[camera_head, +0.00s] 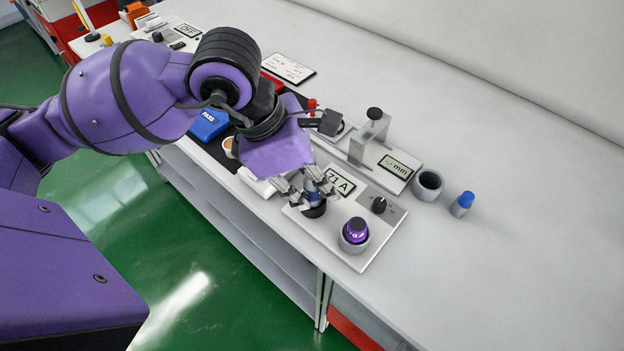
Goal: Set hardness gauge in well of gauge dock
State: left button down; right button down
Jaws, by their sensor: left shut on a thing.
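My left gripper (312,187) points down over the near left part of a pale plate and is shut on a small grey-blue thing (315,198), which seems to be the hardness gauge; the fingers hide much of it. Below it is a dark round part (314,210); I cannot tell whether this is the gauge's foot or a well. The pale plate, seemingly the gauge dock (376,250), carries a display reading "71 A" (341,182), a black knob (379,204) and a grey cup (354,246) with a purple, dark-topped piece (357,229). My right gripper is not in view.
Behind the plate stands a thickness gauge (371,137) with a "mm" display (396,167). To its right are an empty grey cup (428,186) and a blue-capped bottle (462,204). A blue PASS bin (209,124) lies left. The table's right side is clear.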

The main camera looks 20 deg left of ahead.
pick_arm(q)
jog(key=shift+f, duration=0.25)
jog(key=c, duration=1.5)
grip_release()
jog(key=shift+w, duration=0.1)
jog(key=shift+a+r, duration=0.1)
jog(key=shift+r, duration=0.4)
jog(key=v, duration=1.1)
jog(key=shift+a+r+p, duration=0.15)
jog(key=shift+r+p, duration=0.05)
jog(key=shift+p, duration=0.15)
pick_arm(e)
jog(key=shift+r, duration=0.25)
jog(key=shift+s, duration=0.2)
